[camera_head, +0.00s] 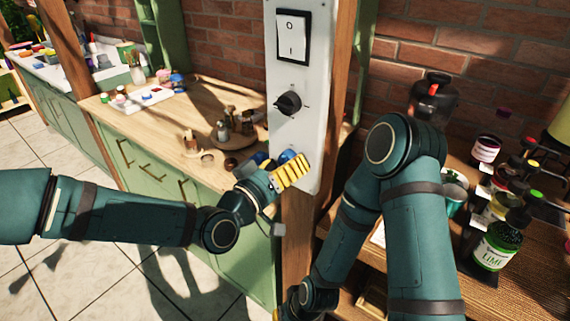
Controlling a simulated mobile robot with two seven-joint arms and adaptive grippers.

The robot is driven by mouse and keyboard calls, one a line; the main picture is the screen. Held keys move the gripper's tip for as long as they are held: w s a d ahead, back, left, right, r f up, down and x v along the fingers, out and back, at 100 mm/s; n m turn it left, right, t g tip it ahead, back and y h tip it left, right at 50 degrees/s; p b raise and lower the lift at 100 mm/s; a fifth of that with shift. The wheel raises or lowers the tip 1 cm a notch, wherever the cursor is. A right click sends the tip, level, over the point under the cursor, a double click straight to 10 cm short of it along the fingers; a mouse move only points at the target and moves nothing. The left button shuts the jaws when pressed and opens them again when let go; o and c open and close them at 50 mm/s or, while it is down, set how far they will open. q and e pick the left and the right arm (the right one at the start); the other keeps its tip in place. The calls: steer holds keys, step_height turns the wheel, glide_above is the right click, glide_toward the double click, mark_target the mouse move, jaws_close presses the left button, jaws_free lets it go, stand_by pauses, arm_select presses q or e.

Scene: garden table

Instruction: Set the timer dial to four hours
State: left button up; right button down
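The timer dial (289,103) is a round black knob on a white upright panel (280,75). Small marks sit around it, too small to read. Its pointer direction is hard to make out. My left gripper (292,171), with yellow ridged fingers, is at the panel's lower end, below the dial and apart from it. I see its fingers from the side and cannot tell whether they are open or shut. My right arm reaches down in front of the right side. Only bits of yellow near its end show at the bottom edge, so its gripper is mostly hidden.
A black-framed white rocker switch (292,37) sits above the dial. A wooden post stands beside the panel. On the left is a wooden counter (175,125) with small jars. On the right, a shelf holds several bottles, one labelled LIME (495,246). Space before the dial is clear.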

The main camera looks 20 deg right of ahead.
arm_select(q)
steer(key=v, duration=1.2)
stand_by(0.4)
steer(key=w+a+f+n+g+y, duration=0.1)
steer(key=a+f+n+g+y, duration=0.2)
steer(key=f, duration=0.8)
steer(key=w+a+f+n+y, duration=0.1)
steer(key=a+f+y, duration=0.3)
steer(key=f, duration=0.7)
steer(key=s+a+f+n+g+y, duration=0.1)
steer(key=s+a+f+g+y, duration=0.1)
steer(key=f, duration=0.5)
steer(key=s+a+f+g+y, duration=0.2)
steer(key=s+a+f+g, duration=0.2)
steer(key=s+a+f, duration=0.2)
step_height(320, 180, down, 2)
steer(key=shift+s+f+n, duration=0.15)
steer(key=shift+s+n, duration=0.25)
steer(key=shift+s, duration=0.55)
